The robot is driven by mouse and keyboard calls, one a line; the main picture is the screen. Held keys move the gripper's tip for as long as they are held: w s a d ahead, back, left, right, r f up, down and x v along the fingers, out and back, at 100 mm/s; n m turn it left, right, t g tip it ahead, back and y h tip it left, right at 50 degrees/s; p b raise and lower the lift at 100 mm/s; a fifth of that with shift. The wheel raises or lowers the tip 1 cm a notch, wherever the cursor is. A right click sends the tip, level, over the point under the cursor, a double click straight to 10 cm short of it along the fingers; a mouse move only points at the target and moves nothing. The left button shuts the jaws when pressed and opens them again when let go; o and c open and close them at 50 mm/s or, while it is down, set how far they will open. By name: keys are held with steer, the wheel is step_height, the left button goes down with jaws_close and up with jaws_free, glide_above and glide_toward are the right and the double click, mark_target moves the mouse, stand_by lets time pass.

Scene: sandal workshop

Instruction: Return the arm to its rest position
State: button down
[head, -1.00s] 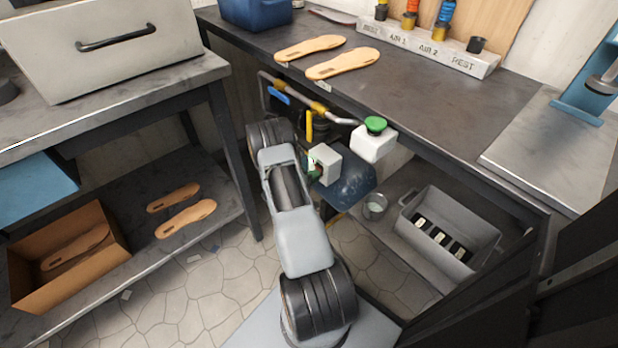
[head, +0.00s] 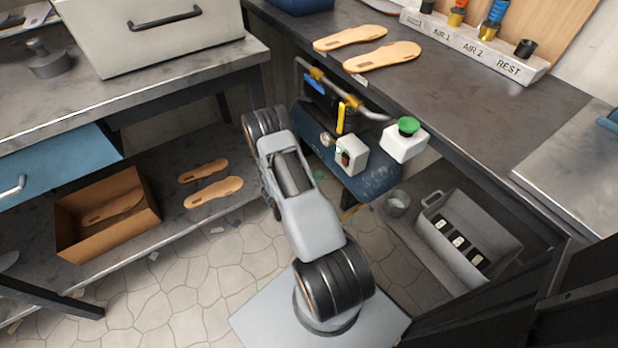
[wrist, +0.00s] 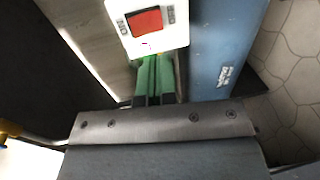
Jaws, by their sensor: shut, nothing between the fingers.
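My arm (head: 310,220) stands folded upward from my base in the head view, its grey link leaning to the upper left. My gripper (wrist: 153,82) shows in the wrist view with its green fingers together and nothing between them. In the head view the gripper is mostly hidden behind the arm. The fingers point toward a white switch box (wrist: 158,42) with a red rocker switch (wrist: 145,22). Whether they touch the box is unclear. The same switch box (head: 354,152) sits above the blue tank (head: 368,182) in the head view.
A white box with a green button (head: 408,126) is right of the switch box. A grey crate (head: 490,235) and a metal cup (head: 397,203) stand on the lower shelf. Tiled floor (head: 205,275) at left is open.

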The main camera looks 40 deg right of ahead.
steer(key=w+a+f+m+t+y+p, duration=0.1)
steer(key=w+a+f+m+t+y, duration=0.3)
steer(key=a+f+y, duration=0.4)
steer(key=w+a+r+n+t+y+p, duration=0.1)
steer(key=w+a+r+y+p, duration=0.2)
steer(key=a+r, duration=0.45)
steer(key=w+a+r+t+y+p, duration=0.1)
steer(key=a+r+y+p, duration=0.2)
steer(key=a+r+y, duration=0.35)
steer(key=s+a+r+n+p, duration=0.1)
steer(key=s+r+p, duration=0.4)
steer(key=r, duration=1.1)
steer(key=s+a+r+n+h+p, duration=0.1)
steer(key=s+r+p, duration=0.4)
steer(key=r, duration=1.2)
steer(key=s+a+r+n+p, duration=0.3)
steer(key=s+a+r+p, duration=0.2)
steer(key=r, duration=1.1)
steer(key=s+p, duration=0.1)
steer(key=p, duration=0.2)
steer(key=shift+r+p, duration=0.3)
steer(key=shift+r, duration=0.05)
steer(key=shift+h, duration=0.25)
